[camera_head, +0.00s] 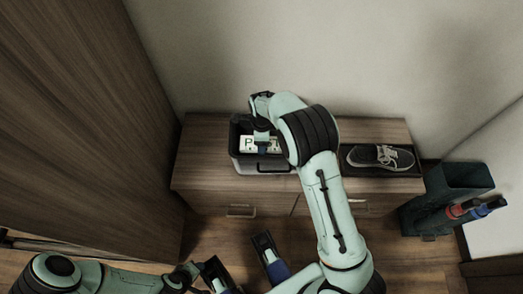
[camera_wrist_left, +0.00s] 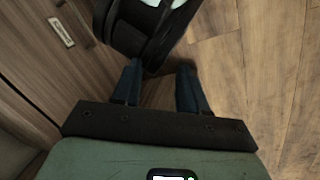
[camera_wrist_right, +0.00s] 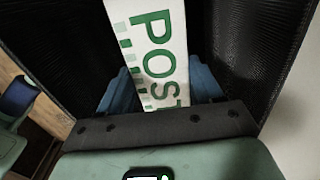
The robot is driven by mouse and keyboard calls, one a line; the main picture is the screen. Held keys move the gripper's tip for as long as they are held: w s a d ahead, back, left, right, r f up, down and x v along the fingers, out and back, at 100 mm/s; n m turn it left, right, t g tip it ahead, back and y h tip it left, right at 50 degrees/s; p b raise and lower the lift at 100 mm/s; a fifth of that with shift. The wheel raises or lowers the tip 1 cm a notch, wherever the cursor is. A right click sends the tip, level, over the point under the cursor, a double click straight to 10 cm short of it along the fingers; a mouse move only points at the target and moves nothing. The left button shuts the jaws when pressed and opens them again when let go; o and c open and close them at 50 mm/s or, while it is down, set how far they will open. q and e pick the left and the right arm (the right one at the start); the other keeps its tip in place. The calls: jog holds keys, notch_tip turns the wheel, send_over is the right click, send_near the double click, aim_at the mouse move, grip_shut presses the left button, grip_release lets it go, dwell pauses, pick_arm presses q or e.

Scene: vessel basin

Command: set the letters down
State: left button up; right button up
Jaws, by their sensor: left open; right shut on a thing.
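The letters (camera_wrist_right: 158,40), a white piece with green "POST" print, are between the blue fingers of my right gripper (camera_wrist_right: 163,85). In the head view the letters (camera_head: 250,143) show inside a dark open bin (camera_head: 243,164) on the wooden cabinet. My right gripper (camera_head: 263,148) is shut on them and reaches down into the bin. The dark bin walls (camera_wrist_right: 75,40) rise on both sides in the right wrist view. Whether the letters touch the bin's floor is hidden. My left gripper (camera_wrist_left: 158,82) is open and empty, low in front of the cabinet.
The wooden cabinet (camera_head: 205,150) stands against the wall. A grey shoe (camera_head: 380,157) lies in a black tray (camera_head: 352,171) on its right part. A dark stand (camera_head: 465,178) with red and blue handled things is at far right. Bare cabinet top shows left of the bin.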

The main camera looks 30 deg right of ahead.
pick_arm(q)
jog(key=shift+w+a+f+t+b, duration=0.15)
jog(key=shift+w+a+f+b, duration=0.15)
jog(key=shift+w, duration=0.15)
jog(key=shift+w+a+f+t+b, duration=0.15)
jog(key=shift+w+f+b, duration=0.15)
jog(key=shift+w, duration=0.2)
jog(key=shift+w+a+f+t+b, duration=0.1)
jog(key=shift+w+a+f+b, duration=0.15)
jog(key=shift+w+f, duration=0.15)
pick_arm(e)
jog(key=shift+f, duration=3.2)
pick_arm(q)
jog(key=shift+w+a+f, duration=0.15)
jog(key=shift+w, duration=0.15)
pick_arm(e)
jog(key=shift+f, duration=0.6)
jog(key=o, duration=1.1)
pick_arm(q)
jog(key=s+d+r+g+p, duration=0.1)
jog(key=s+d+r+p, duration=0.1)
jog(key=s+r+p, duration=0.1)
jog(key=shift+s+d+r+g, duration=0.35)
jog(key=shift+s+r, duration=0.2)
jog(key=shift+s, duration=0.7)
pick_arm(e)
notch_tip(320, 180, up, 13)
jog(key=shift+r, duration=0.15)
